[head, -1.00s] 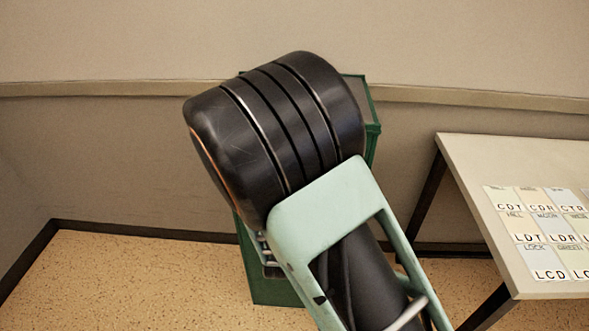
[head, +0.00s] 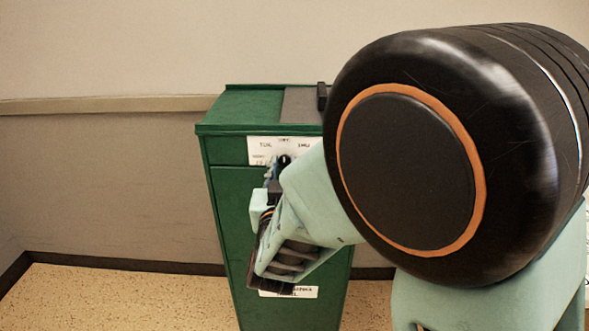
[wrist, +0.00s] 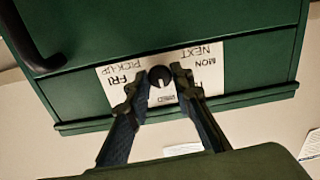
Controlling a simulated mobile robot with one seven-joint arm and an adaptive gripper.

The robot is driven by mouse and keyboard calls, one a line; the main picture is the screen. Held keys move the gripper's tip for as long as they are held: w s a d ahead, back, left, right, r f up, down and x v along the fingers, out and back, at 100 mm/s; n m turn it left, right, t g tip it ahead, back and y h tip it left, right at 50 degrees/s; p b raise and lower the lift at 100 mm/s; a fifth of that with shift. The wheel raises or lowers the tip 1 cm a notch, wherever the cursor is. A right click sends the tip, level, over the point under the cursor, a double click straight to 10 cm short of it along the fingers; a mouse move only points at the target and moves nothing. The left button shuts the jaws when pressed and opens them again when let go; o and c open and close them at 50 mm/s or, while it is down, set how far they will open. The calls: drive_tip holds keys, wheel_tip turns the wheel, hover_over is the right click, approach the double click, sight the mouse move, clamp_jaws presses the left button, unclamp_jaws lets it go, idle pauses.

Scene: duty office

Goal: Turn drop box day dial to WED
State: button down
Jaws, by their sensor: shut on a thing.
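The green drop box (head: 235,215) stands against the wall. The black round dial (head: 284,161) is on this plate. In the wrist view the plate is upside down, with FRI and MON readable, and the dial (wrist: 160,75) has a white mark pointing down in the picture, toward a small unreadable label. My gripper (head: 277,178) is at the dial. In the wrist view my gripper (wrist: 158,82) is shut on the dial, one finger on each side.
A black handle (wrist: 32,45) sits on the box above the front. A lower white label (head: 300,292) is partly hidden by my arm. The wall with its rail (head: 100,105) is behind. Floor (head: 120,295) left of the box is clear.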

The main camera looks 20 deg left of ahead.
drive_tip(key=shift+m, duration=0.4)
drive_tip(key=c, duration=1.7)
unclamp_jaws()
drive_tip(key=v, duration=0.7)
drive_tip(key=shift+s, duration=0.3)
drive_tip(key=shift+w+r, duration=0.1)
